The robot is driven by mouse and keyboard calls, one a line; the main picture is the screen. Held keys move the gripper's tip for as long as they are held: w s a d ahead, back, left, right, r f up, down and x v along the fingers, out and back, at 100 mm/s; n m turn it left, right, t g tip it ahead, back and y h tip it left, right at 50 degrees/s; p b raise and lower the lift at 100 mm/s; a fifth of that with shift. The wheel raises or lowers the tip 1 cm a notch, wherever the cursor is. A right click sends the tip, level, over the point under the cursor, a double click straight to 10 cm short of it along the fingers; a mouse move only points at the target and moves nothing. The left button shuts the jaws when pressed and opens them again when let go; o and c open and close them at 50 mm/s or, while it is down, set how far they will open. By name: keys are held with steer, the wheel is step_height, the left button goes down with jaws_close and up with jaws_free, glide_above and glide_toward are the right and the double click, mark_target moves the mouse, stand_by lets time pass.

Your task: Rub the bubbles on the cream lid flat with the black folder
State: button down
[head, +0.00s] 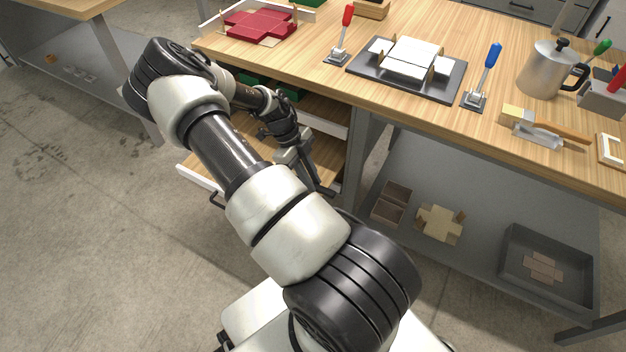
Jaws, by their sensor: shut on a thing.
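A cream-white folded piece (408,52) with raised flaps sits on a dark grey plate (366,72) on the bench; I take it for the cream lid. Bubbles are too small to make out. My gripper (316,178) is low in front of the bench, by the open drawers, well left of and below the plate. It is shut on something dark. I cannot tell whether this is the black folder or a drawer handle, as my arm hides part of it. No black folder shows clearly elsewhere.
Red-handled (342,32) and blue-handled (486,75) clamps flank the plate. A red cut-out (262,25) lies at left. An open wooden drawer (245,155) juts out below; boxes lie on the lower shelf (480,200).

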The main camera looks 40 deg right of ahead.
steer(key=shift+w+a+f+b, duration=0.1)
steer(key=shift+w+a+b, duration=0.3)
steer(key=shift+w, duration=0.4)
stand_by(0.6)
steer(key=shift+s, duration=0.15)
steer(key=shift+s+d, duration=0.2)
steer(key=shift+s, duration=0.1)
steer(key=shift+s+d, duration=0.1)
stand_by(0.5)
steer(key=shift+s+d, duration=0.2)
steer(key=shift+s, duration=0.4)
steer(key=shift+w+a, duration=0.25)
steer(key=shift+w, duration=0.35)
stand_by(0.5)
steer(key=shift+w+a+f+b, duration=0.1)
steer(key=shift+w+a+b, duration=0.15)
steer(key=shift+w+b, duration=0.3)
stand_by(0.4)
steer(key=shift+r+p, duration=2.15)
steer(key=shift+r, duration=1.4)
